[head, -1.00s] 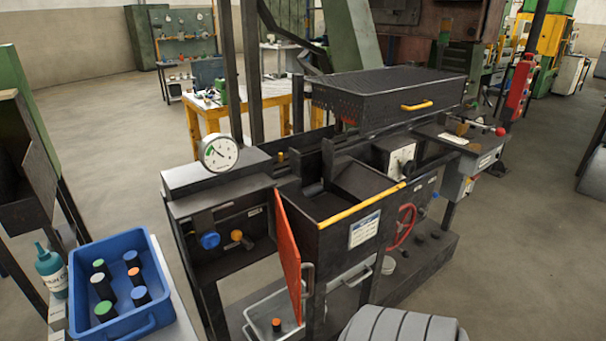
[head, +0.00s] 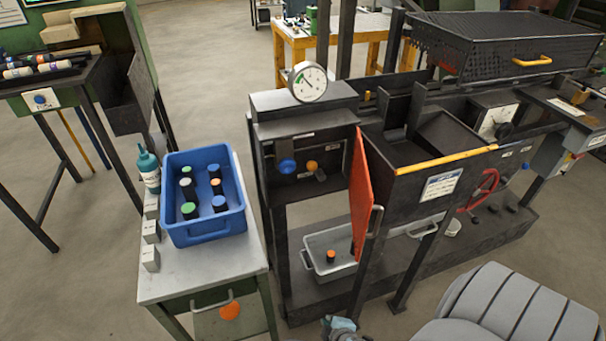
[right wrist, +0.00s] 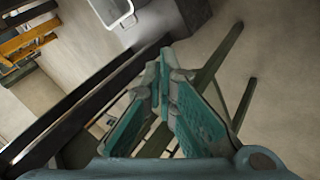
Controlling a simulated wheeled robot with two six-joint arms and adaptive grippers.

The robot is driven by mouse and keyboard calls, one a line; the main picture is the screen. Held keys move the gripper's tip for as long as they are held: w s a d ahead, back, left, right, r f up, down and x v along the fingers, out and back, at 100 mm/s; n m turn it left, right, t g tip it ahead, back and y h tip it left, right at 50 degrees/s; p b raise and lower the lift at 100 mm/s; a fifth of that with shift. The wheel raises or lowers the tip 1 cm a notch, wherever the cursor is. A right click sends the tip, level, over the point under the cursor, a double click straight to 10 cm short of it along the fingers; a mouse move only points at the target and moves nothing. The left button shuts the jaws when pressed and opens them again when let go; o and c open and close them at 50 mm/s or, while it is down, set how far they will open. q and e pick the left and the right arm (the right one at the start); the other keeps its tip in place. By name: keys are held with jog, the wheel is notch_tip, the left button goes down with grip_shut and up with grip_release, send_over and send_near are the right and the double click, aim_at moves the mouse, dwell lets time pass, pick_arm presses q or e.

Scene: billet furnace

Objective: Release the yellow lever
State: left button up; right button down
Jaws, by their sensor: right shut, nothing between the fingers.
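The yellow lever (head: 312,165) is a small yellow-orange knob on a short stem, on the dark front panel at the left of the machine. It sits just right of a blue round knob (head: 287,167). My right gripper (head: 341,325) shows at the bottom edge of the head view, well below the lever and apart from it. Its teal fingers, also in the right wrist view (right wrist: 165,65), are shut with nothing between them. The lever does not show clearly in the right wrist view. My left gripper is not in view.
An open orange door (head: 361,195) stands out right of the panel. A pressure gauge (head: 308,82) sits above. A grey bin (head: 320,262) is below. A blue crate (head: 203,233) with several capped cylinders stands on a side table (head: 165,285) at left, beside a teal bottle (head: 149,168).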

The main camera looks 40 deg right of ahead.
aim_at(316, 172)
jog(key=w+r+n+t+h, duration=0.1)
jog(key=w+r, duration=0.4)
jog(key=r, duration=0.5)
jog(key=w+d+r+n+t+h, duration=0.1)
jog(key=w+r+n+t, duration=0.3)
jog(key=r, duration=0.7)
jog(key=w+d+r+n+t+h+p, duration=0.1)
jog(key=w+r+n+t, duration=0.1)
jog(key=w+r+t, duration=0.2)
jog(key=w+r, duration=0.3)
jog(key=r, duration=0.4)
jog(key=shift+w+n+h, duration=0.3)
jog(key=shift+w+n, duration=0.05)
jog(key=shift+n, duration=0.05)
jog(key=shift+w, duration=0.15)
jog(key=w+d, duration=0.7)
jog(key=w, duration=0.1)
jog(key=shift+w+d+r+p, duration=0.2)
jog(key=shift+d+r+p, duration=0.1)
jog(key=shift+r, duration=0.1)
jog(key=shift+w+a, duration=0.1)
